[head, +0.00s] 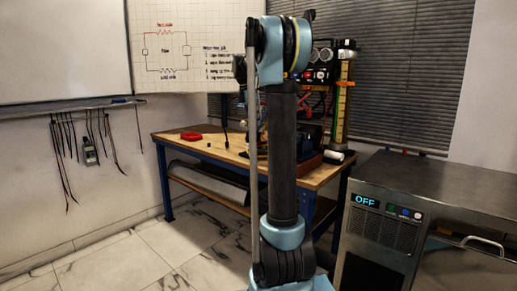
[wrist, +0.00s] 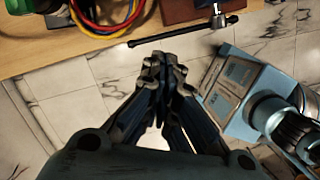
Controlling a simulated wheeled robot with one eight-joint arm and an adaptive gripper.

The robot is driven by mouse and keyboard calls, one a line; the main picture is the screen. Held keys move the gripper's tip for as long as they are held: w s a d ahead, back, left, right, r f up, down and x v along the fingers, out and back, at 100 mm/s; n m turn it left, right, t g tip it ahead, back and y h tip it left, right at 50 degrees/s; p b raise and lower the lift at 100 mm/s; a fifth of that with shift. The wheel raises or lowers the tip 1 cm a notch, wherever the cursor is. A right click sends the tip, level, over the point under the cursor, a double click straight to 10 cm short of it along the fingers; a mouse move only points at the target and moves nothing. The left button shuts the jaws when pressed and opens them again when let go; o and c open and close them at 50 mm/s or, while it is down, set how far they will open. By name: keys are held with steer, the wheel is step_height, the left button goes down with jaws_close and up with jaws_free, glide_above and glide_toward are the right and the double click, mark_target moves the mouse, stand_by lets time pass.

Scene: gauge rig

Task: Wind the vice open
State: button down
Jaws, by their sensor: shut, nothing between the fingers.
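The vice shows only in part in the wrist view, as a reddish-brown block (wrist: 190,11) at the top edge, by the bench edge. Its handle, a dark bar (wrist: 170,35) with a knob at the left end, runs across just outside the bench edge and meets a dark hub (wrist: 218,20) near its right end. My gripper (wrist: 164,64) is shut and empty. Its fingertips point at the handle from below in the picture, with a gap showing between them. In the head view my arm blocks much of the bench, and I cannot make out the handle or gripper there.
The wooden bench (head: 180,142) carries a red item (head: 191,136), a gauge rig (head: 322,72) and a white roll (head: 334,155). Coloured cables (wrist: 105,12) lie left of the vice. A steel-topped unit (head: 440,190) reading OFF stands right. Tiled floor is open at left.

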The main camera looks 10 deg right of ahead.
step_height(320, 180, down, 12)
steer(key=d+n, duration=0.2)
steer(key=n, duration=0.3)
steer(key=shift+d+t, duration=0.2)
steer(key=shift+t, duration=0.1)
stand_by(0.3)
steer(key=shift+f, duration=0.1)
stand_by(0.4)
